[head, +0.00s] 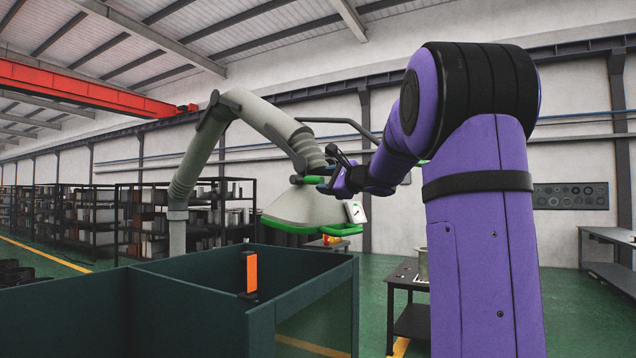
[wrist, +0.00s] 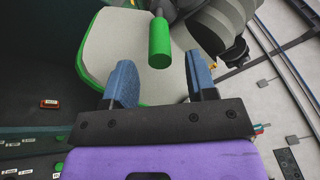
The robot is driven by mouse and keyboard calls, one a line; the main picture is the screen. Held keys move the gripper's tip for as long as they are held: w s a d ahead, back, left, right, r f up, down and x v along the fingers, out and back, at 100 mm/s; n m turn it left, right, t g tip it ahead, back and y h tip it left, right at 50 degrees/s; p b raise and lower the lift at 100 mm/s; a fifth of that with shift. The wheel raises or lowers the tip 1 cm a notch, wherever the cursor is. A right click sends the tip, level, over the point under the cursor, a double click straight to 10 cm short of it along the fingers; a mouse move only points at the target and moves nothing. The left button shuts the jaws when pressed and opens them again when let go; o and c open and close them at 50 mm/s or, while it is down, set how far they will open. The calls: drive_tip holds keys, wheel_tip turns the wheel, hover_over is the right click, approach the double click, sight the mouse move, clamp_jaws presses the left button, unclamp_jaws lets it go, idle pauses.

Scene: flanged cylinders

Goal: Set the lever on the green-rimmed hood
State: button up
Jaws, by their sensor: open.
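The grey hood (head: 305,206) with a green rim hangs from a jointed grey duct arm, above the dark green partition walls. In the wrist view the hood (wrist: 115,45) fills the upper middle. A green cylindrical lever handle (wrist: 159,43) stands out in front of it, just beyond my fingertips and between their lines. In the head view a small green part (head: 312,180) shows at the hood's top beside my gripper (head: 338,181). My gripper is open and empty, its two blue fingers (wrist: 161,80) apart and not around the handle. The lever's base is partly hidden.
Dark green partition walls (head: 190,310) stand below the hood, with an orange piece (head: 249,272) on them. A dark table (head: 410,318) stands at right, partly behind my arm.

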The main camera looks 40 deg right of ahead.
sight(309, 180)
drive_tip(key=shift+w, duration=2.1)
clamp_jaws()
